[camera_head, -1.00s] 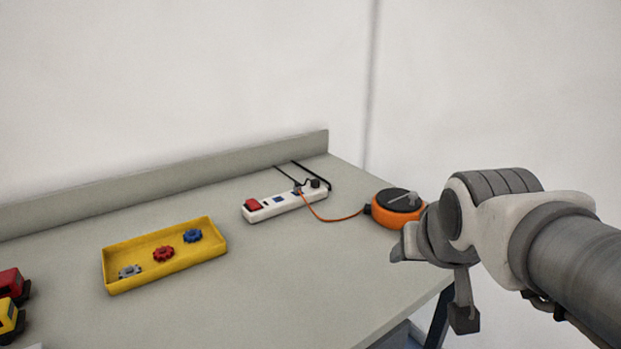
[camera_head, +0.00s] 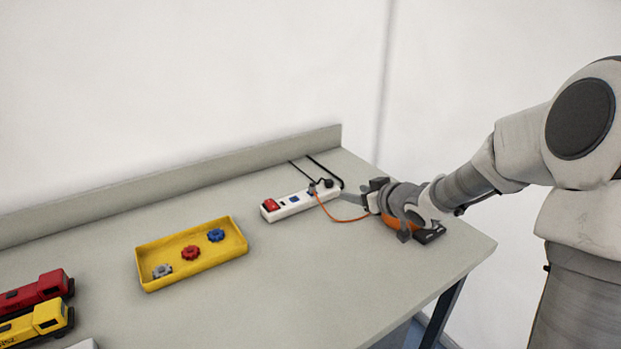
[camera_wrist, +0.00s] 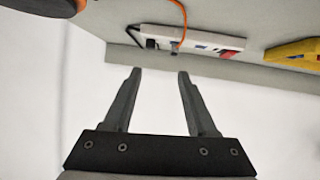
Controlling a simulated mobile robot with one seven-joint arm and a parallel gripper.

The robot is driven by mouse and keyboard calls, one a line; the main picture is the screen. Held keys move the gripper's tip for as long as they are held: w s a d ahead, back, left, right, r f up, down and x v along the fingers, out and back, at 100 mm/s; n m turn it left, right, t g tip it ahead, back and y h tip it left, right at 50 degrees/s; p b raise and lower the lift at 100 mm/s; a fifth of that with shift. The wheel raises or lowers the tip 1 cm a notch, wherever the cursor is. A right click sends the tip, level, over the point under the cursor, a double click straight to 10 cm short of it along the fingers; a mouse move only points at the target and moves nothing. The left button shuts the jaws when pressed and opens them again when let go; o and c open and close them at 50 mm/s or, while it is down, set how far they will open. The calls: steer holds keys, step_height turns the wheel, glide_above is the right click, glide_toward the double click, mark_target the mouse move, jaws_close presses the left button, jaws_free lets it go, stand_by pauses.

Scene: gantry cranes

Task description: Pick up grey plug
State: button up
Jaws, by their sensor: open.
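The grey plug (camera_head: 312,189) is small and sits at the right part of the white power strip (camera_head: 292,206), with an orange cable running from it. In the wrist view the plug (camera_wrist: 174,47) shows on the strip, above and beyond my fingertips. My gripper (camera_head: 352,199) is to the right of the strip, low over the table and apart from the plug. In the wrist view my gripper (camera_wrist: 158,72) has its two fingers spread with nothing between them.
A black plug (camera_head: 328,183) sits close beside the grey one, with black cables running to the back ledge. An orange cable reel (camera_head: 392,222) is partly hidden under my arm. A yellow tray (camera_head: 240,251) with gears and toy trucks (camera_head: 35,290) stand left. The table's front middle is clear.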

steer(key=a+y, duration=0.2)
steer(key=b, duration=0.2)
glide_toward(314, 185)
steer(key=shift+n, duration=0.3)
steer(key=x, duration=0.5)
steer(key=shift+w+f, duration=0.1)
steer(key=shift+f, duration=0.2)
steer(key=shift+r+b+x, duration=0.1)
steer(key=shift+b+x, duration=0.25)
steer(key=shift+x, duration=1.1)
steer(key=shift+r+b+x, duration=0.15)
steer(key=shift+b+x, duration=0.15)
steer(key=shift+x, duration=1.15)
steer(key=shift+a, duration=0.15)
jaws_close()
